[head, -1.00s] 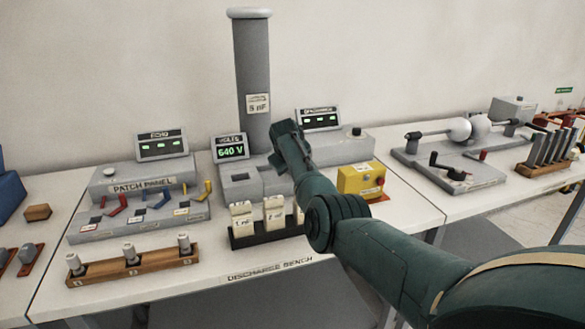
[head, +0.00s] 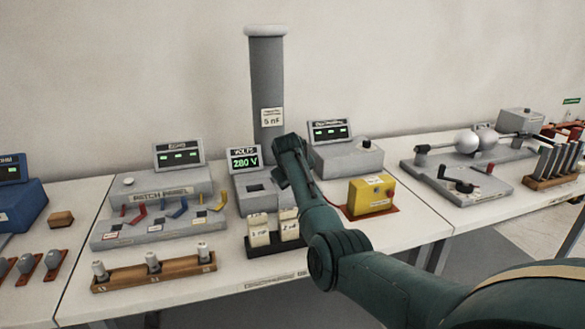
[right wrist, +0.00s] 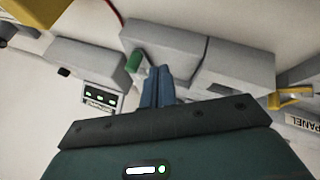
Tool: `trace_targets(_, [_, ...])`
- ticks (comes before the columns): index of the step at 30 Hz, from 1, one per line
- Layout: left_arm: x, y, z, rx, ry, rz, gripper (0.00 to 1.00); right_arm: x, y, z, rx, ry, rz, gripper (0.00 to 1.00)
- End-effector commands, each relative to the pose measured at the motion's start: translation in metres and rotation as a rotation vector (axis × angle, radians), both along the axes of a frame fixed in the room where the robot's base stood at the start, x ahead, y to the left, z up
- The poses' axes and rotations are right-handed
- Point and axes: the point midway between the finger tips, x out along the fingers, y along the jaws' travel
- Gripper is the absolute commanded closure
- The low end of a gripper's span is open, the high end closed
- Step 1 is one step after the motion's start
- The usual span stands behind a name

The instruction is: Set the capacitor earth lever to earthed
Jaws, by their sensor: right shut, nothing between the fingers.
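The capacitor is a tall grey column (head: 267,95) with a 5 nF label, standing on a grey base (head: 258,188) with a volts display (head: 245,159) reading 280 V. In the head view my right gripper (head: 281,178) hangs over the right side of this base and hides part of it. In the right wrist view its blue fingers (right wrist: 158,85) are shut and empty. A green grip (right wrist: 134,62), perhaps the earth lever's, shows just left of the fingertips; I cannot tell whether they touch. The lever's setting cannot be read. My left gripper is not in view.
A yellow box (head: 371,196) stands right of my arm and a grey display unit (head: 345,158) behind it. White blocks (head: 258,230) in a black holder stand in front. The patch panel (head: 160,215) with coloured levers lies left.

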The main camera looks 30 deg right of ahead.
Motion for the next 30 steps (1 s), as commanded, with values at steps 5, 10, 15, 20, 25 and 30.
trace_targets(5, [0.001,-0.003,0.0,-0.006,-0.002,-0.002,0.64,-0.012,0.012,0.022,-0.001,-0.005,0.002,1.0])
trace_targets(10, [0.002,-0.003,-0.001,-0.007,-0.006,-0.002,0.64,-0.023,0.021,0.042,-0.001,-0.005,0.001,1.0])
trace_targets(15, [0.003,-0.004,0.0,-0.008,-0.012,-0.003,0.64,-0.03,0.027,0.054,0.0,-0.003,0.001,1.0])
trace_targets(20, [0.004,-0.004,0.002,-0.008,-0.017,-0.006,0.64,-0.032,0.029,0.057,0.001,-0.001,0.001,1.0])
trace_targets(25, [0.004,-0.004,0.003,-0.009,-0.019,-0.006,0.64,-0.032,0.028,0.057,0.001,-0.001,0.001,1.0])
trace_targets(30, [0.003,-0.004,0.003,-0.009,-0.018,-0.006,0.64,-0.032,0.028,0.057,0.0,-0.001,0.0,1.0])
